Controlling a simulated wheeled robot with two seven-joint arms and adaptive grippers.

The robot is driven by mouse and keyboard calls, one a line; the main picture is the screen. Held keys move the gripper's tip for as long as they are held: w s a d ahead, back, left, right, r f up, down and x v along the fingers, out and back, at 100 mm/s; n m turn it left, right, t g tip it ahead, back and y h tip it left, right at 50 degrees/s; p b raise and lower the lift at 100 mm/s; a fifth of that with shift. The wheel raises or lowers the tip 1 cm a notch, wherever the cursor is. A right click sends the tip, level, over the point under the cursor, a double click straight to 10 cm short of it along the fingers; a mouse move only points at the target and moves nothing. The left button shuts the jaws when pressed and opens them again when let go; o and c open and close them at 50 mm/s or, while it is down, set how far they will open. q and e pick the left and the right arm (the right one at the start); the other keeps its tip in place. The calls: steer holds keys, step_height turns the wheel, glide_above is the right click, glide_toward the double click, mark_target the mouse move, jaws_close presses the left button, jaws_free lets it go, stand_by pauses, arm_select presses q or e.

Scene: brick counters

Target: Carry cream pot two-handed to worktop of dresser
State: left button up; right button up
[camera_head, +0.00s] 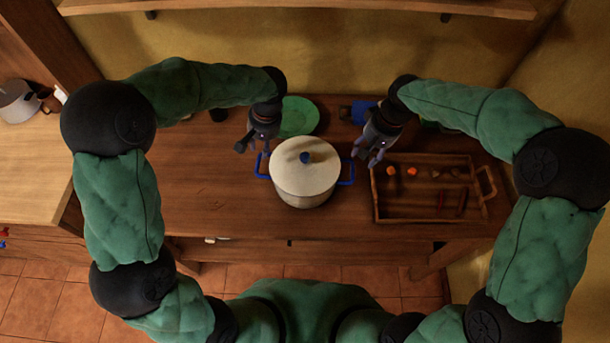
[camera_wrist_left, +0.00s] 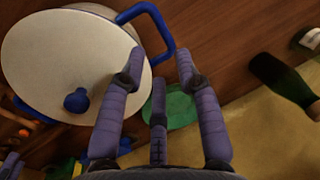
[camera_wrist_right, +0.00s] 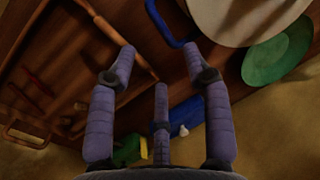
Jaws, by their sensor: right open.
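The cream pot (camera_head: 305,182), with a lid, a blue knob and two blue side handles, stands upright on a brown wooden worktop (camera_head: 225,205). My left gripper (camera_head: 253,147) is above and beside the left handle. In the left wrist view its fingers are spread, with the blue handle (camera_wrist_left: 162,30) showing between and beyond the tips. My right gripper (camera_head: 366,156) is above and beside the right handle; its fingers are spread and empty, and the handle (camera_wrist_right: 165,22) shows beyond the tips. I cannot tell which surface is the dresser.
A wooden tray (camera_head: 376,200) with small food pieces lies right of the pot. A green plate (camera_head: 299,115) and a blue object (camera_head: 358,112) lie behind. A lighter counter (camera_head: 35,165) with a grey pot (camera_head: 17,102) is at left. A shelf (camera_head: 330,8) runs above.

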mark_target(259, 163)
arm_select(q)
steer(key=f, duration=0.3)
steer(key=a+f, duration=0.1)
steer(key=f, duration=0.3)
steer(key=a+f, duration=0.1)
steer(key=f, duration=0.2)
steer(key=shift+f, duration=0.3)
arm_select(e)
steer(key=f, duration=0.3)
steer(key=a+f, duration=0.1)
steer(key=f, duration=0.3)
steer(key=a+f, duration=0.1)
steer(key=f, duration=0.2)
steer(key=shift+f, duration=0.25)
arm_select(q)
jaws_close()
arm_select(e)
steer(key=c, duration=0.8)
jaws_close()
arm_select(q)
steer(key=shift+w+a+r, duration=0.1)
arm_select(e)
steer(key=shift+w, duration=0.1)
